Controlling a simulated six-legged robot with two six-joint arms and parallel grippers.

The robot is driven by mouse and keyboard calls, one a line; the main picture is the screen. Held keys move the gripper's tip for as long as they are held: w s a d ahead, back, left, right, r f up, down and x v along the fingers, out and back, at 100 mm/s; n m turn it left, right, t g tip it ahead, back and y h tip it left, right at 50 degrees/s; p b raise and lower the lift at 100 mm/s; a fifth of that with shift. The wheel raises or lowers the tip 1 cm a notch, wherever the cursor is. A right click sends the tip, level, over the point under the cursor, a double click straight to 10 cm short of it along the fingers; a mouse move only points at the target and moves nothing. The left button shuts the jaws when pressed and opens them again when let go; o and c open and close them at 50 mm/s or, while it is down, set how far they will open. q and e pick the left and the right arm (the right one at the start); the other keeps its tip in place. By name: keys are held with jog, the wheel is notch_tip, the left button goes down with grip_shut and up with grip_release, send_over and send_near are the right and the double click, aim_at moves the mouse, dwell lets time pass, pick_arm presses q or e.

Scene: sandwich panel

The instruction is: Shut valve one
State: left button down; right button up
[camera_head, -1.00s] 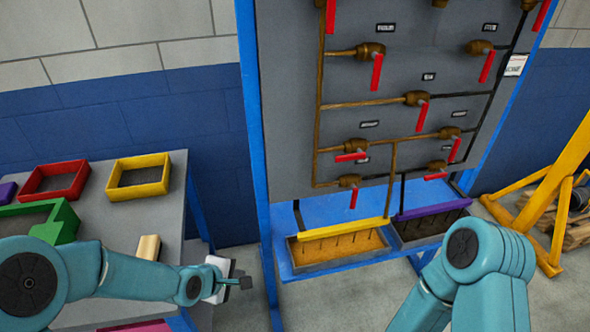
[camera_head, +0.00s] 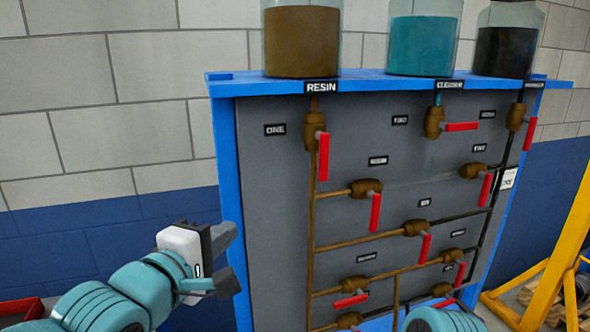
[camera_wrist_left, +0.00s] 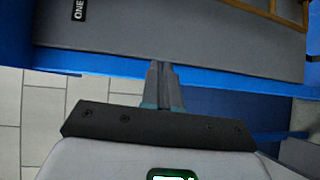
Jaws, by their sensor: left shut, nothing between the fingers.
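Valve one is the brass valve (camera_head: 315,126) under the RESIN jar, beside the ONE label (camera_head: 275,130). Its red handle (camera_head: 323,157) hangs straight down, in line with the brown pipe. My left gripper (camera_head: 229,260) is shut and empty, at the panel's left blue post, below and left of the valve and apart from it. In the left wrist view its fingers (camera_wrist_left: 164,72) are together in front of the panel's edge, and the ONE label (camera_wrist_left: 79,10) shows at the top. The valve's handle is not visible there. My right gripper is out of view.
Jars of brown resin (camera_head: 302,40), teal liquid (camera_head: 424,45) and dark liquid (camera_head: 507,52) stand on the blue shelf (camera_head: 372,83). Several other red-handled valves fill the grey panel (camera_head: 270,210). A yellow frame (camera_head: 545,270) stands at the right.

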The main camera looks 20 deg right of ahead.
pick_arm(q)
jog(key=s+d+r+m+h, duration=0.1)
jog(key=s+r, duration=0.3)
jog(key=r, duration=0.2)
jog(key=h+p, duration=0.1)
jog(key=p, duration=0.4)
send_near(322, 156)
jog(key=shift+w+d+f, duration=1.2)
jog(key=shift+w+d, duration=0.6)
jog(key=shift+w, duration=1)
jog(key=shift+w+a+f+m, duration=0.1)
jog(key=shift+m, duration=0.2)
